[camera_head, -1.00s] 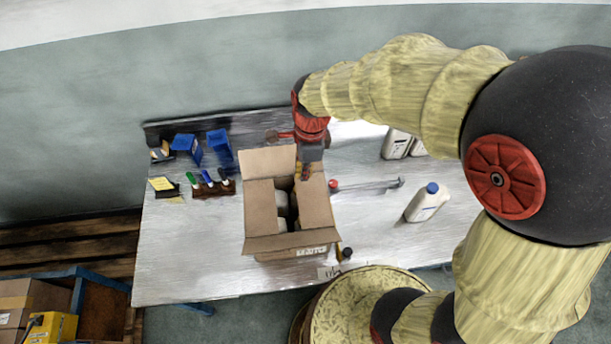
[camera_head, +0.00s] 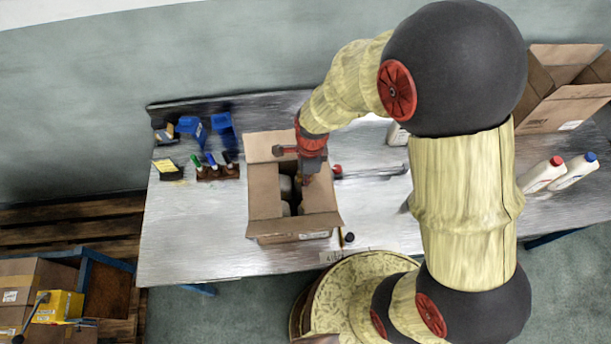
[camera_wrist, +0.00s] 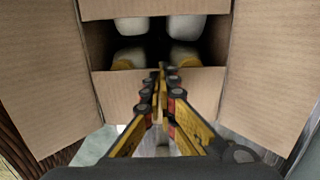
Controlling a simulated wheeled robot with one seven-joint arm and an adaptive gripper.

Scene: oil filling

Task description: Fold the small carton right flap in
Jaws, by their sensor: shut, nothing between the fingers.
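The small brown carton (camera_head: 290,236) stands open on the table in the head view. My gripper (camera_head: 308,177) is over the right side of the carton's opening, and my wrist hides part of the far right edge. In the wrist view, my gripper's fingers (camera_wrist: 162,70) are together and empty, in front of the opening and a cardboard flap (camera_wrist: 118,90). Whether they touch cardboard I cannot tell.
Blue bins (camera_head: 222,123) and a rack of markers (camera_head: 217,171) are left of the carton. A larger open carton (camera_head: 565,105) and two white bottles (camera_head: 543,174) are at the right. A dark round-ended item (camera_head: 349,238) lies by the carton's front right corner. The table's front left is bare.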

